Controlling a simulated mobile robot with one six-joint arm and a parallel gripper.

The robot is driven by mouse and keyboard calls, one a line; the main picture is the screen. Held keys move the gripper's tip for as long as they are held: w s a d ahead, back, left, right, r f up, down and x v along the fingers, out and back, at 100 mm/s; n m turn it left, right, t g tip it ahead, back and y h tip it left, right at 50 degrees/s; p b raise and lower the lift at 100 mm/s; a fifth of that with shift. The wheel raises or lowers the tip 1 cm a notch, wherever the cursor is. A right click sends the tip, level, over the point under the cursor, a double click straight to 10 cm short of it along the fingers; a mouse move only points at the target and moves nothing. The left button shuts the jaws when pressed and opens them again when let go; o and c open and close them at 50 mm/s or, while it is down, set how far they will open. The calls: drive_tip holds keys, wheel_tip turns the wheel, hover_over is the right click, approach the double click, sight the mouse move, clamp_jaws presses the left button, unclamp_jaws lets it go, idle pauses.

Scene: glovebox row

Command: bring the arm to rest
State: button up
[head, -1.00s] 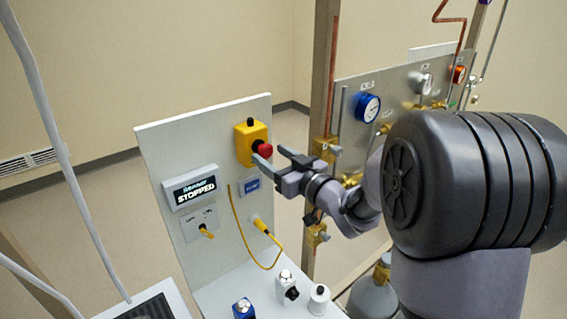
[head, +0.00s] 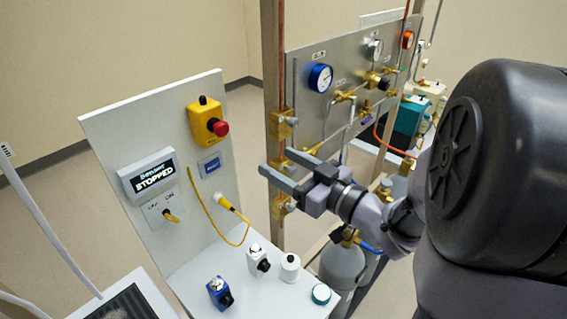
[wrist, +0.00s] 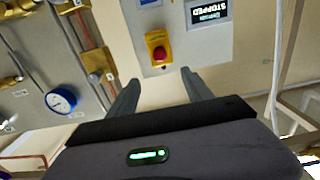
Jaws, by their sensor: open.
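My gripper (head: 284,170) is open and empty. In the head view it is in the air to the right of the white upright panel (head: 110,130), in front of the copper pipe and brass fittings. In the wrist view my gripper (wrist: 163,88) shows two spread fingers with nothing between them. A yellow box with a red push button (head: 220,128) is on the panel, apart from the fingers; the button also shows in the wrist view (wrist: 160,54). A display (head: 153,174) on the panel reads STOPPED.
A metal gauge panel (head: 335,115) with a blue gauge (head: 320,78) and brass valves stands behind my gripper. A grey gas cylinder (head: 342,265) is below. A blue device (head: 219,292) and small white items stand on the shelf (head: 195,262). A yellow cable (head: 212,215) hangs from the panel.

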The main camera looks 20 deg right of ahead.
drive_tip(key=w+d+f+m+g+h+b, duration=0.1)
drive_tip(key=w+d+f+m+h+b, duration=0.15)
drive_tip(key=d+m+h+b, duration=0.4)
drive_tip(key=s+a+f+m+g+h+b, duration=0.2)
drive_tip(key=s+a+f+g+h, duration=0.15)
drive_tip(key=s+f, duration=0.2)
drive_tip(key=s+a+f+g+y+b, duration=0.1)
drive_tip(key=s+a+f+g+y, duration=0.1)
drive_tip(key=s+a, duration=0.5)
drive_tip(key=s+a+f+g+y+b, duration=0.2)
drive_tip(key=s+a+f+g+y, duration=0.1)
drive_tip(key=s+a+f, duration=0.3)
drive_tip(key=shift+s+a+f+g+b, duration=0.35)
drive_tip(key=shift+s+a+g, duration=0.4)
drive_tip(key=shift+s, duration=0.45)
